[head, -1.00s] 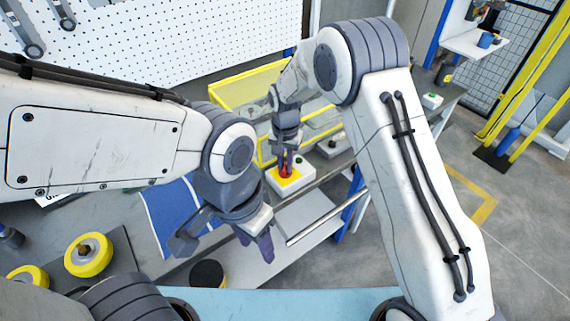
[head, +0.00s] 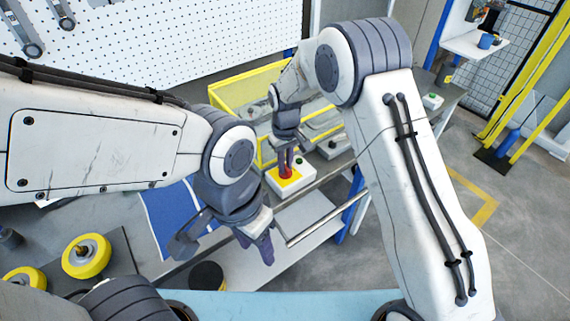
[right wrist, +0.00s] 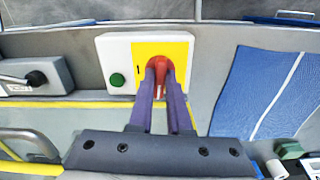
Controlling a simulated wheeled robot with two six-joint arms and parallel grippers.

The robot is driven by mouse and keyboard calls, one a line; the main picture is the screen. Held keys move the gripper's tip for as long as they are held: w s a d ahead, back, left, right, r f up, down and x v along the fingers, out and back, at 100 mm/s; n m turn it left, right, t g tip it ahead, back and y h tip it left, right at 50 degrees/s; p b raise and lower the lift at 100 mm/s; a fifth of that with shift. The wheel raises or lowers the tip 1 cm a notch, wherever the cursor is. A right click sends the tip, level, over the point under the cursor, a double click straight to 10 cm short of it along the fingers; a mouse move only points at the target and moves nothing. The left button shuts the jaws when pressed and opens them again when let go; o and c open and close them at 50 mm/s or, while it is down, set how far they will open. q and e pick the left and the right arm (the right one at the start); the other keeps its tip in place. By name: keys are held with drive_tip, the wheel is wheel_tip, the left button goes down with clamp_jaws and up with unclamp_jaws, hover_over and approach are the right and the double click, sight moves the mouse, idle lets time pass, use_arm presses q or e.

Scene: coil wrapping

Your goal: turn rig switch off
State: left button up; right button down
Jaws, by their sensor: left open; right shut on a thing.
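The rig switch is a white box (head: 306,182) with a yellow plate, a red knob (head: 286,173) and a green button, on the bench edge in the head view. In the right wrist view the red knob (right wrist: 160,73) sits on the yellow plate (right wrist: 182,50), beside the green button (right wrist: 117,80). My right gripper (right wrist: 160,88) is shut on the red knob, its purple fingers on either side of it. The fingers hide part of the knob. My left gripper (head: 222,245) is open and empty, lower left of the switch, over the front of the bench.
A yellow-framed clear guard (head: 235,88) stands behind the switch. A grey box with a black handle (right wrist: 33,77) is beside it. A blue mat (head: 165,225) and yellow coils (head: 87,255) lie to the left. A metal bar (head: 325,217) runs near my left gripper.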

drive_tip(key=shift+r+n, duration=0.1)
drive_tip(key=shift+n, duration=0.5)
drive_tip(key=c, duration=0.9)
unclamp_jaws()
drive_tip(key=shift+o, duration=0.2)
drive_tip(key=shift+r, duration=0.1)
wheel_tip(320, 180, up, 10)
drive_tip(key=b, duration=0.2)
drive_tip(key=shift+r, duration=0.15)
